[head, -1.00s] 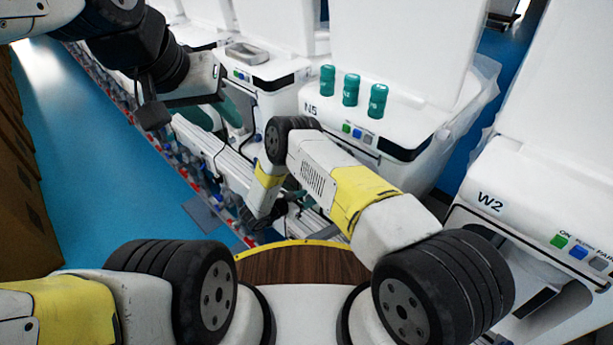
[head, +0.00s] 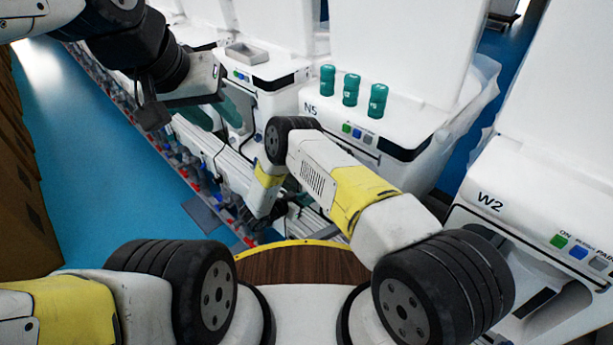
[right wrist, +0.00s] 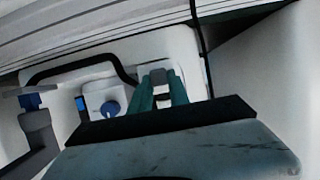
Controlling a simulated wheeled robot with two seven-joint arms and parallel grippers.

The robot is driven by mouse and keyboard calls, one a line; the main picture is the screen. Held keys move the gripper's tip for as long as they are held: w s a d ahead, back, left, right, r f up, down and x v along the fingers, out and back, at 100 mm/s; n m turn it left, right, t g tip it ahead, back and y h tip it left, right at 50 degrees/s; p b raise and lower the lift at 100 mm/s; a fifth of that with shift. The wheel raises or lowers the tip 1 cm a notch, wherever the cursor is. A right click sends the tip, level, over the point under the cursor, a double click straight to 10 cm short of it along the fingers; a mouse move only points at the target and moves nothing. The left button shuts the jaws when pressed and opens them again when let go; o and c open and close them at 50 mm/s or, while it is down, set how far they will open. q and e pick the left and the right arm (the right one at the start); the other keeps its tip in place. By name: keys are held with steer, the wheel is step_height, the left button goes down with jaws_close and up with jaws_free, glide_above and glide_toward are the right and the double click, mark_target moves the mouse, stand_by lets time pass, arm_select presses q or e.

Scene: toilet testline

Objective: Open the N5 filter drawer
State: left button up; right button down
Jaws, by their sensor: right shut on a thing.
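The N5 unit (head: 400,130) is a white toilet with an "N5" label and coloured buttons on its front edge. My right forearm crosses in front of it and hides much of its lower front, so I cannot make out the filter drawer in the head view. My right gripper (right wrist: 160,90) points in below the N5 front; its teal fingers are close together on a small grey part (right wrist: 160,76), perhaps a handle. In the head view this gripper is mostly hidden behind my wrist. My left gripper (head: 154,112) is at the upper left, away from N5; its jaw opening is unclear.
Several teal canisters (head: 351,90) stand on top of N5. The W2 unit (head: 490,200) is close on the right. A grey tray (head: 247,54) sits on the neighbouring unit. In the right wrist view, a blue knob (right wrist: 111,108) and a dark hose (right wrist: 85,66) are beside the fingers. Blue floor lies left.

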stand_by(0.7)
steer(key=s+a, duration=0.6)
steer(key=shift+s+a, duration=0.25)
steer(key=shift+a, duration=0.05)
steer(key=c, duration=1.2)
jaws_free()
steer(key=shift+c, duration=0.2)
steer(key=v, duration=0.7)
steer(key=shift+s+a+r, duration=0.2)
steer(key=shift+s+a, duration=0.05)
